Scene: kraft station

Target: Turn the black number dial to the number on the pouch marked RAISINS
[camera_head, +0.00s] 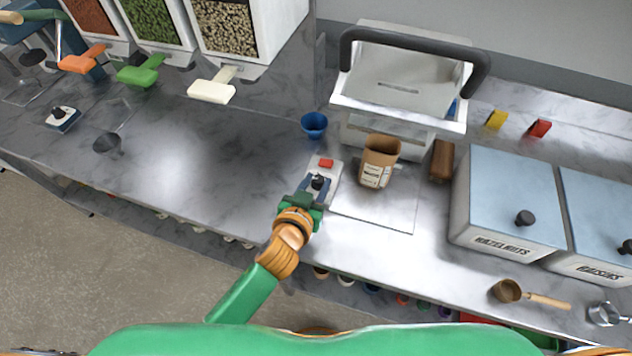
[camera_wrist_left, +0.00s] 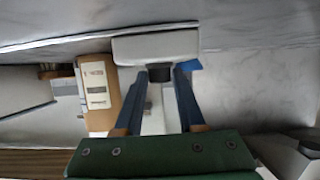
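The black number dial (camera_head: 318,182) sits on a small white unit (camera_head: 331,168) with a red button. My left gripper (camera_head: 317,188) reaches the dial from the front. In the left wrist view the dial (camera_wrist_left: 161,74) fills the gap between the two blue fingertips (camera_wrist_left: 162,80), which appear to touch both its sides. Its numbers cannot be read. A brown pouch (camera_head: 379,163) with a pale label stands right of the unit. It also shows in the left wrist view (camera_wrist_left: 98,85), but its print is too small to read. My right gripper is not in view.
A white machine with a black handle (camera_head: 412,45) stands behind the pouch. A blue cup (camera_head: 314,125) is left of it. Lidded bins marked HAZELNUTS (camera_head: 502,246) and RAISINS (camera_head: 604,273) stand at right. A wooden-handled scoop (camera_head: 508,291) lies in front. The counter left is mostly clear.

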